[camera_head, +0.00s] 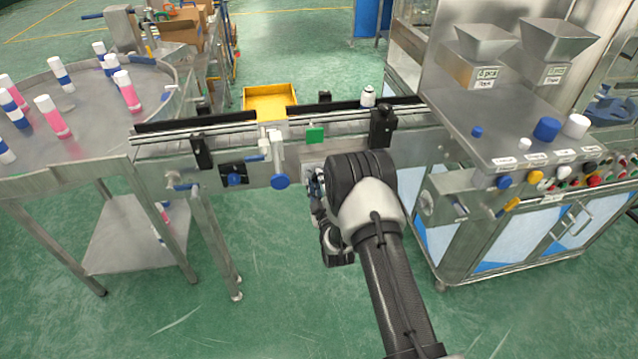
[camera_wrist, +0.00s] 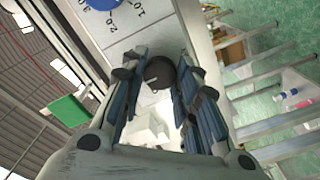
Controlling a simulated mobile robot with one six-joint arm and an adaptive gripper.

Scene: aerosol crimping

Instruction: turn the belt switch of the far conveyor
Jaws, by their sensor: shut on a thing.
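The conveyor (camera_head: 338,129) runs between the round table and the steel machine. My gripper (camera_head: 318,190) is at its front side panel, mostly hidden behind my arm in the head view. In the wrist view my gripper (camera_wrist: 160,85) has its fingers on either side of a round black switch knob (camera_wrist: 159,71) and is shut on it. The knob is hidden in the head view, and its turned position cannot be told. A blue dial (camera_wrist: 101,3) with numbers shows beside it on the panel; a blue round knob (camera_head: 280,182) shows left of my gripper.
A green box (camera_head: 315,135) sits on the conveyor's edge above my gripper. A white bottle (camera_head: 368,97) stands on the belt at right. A yellow tray (camera_head: 269,98) is behind. The round table (camera_head: 95,145) holds several pink and blue cans. The floor in front is free.

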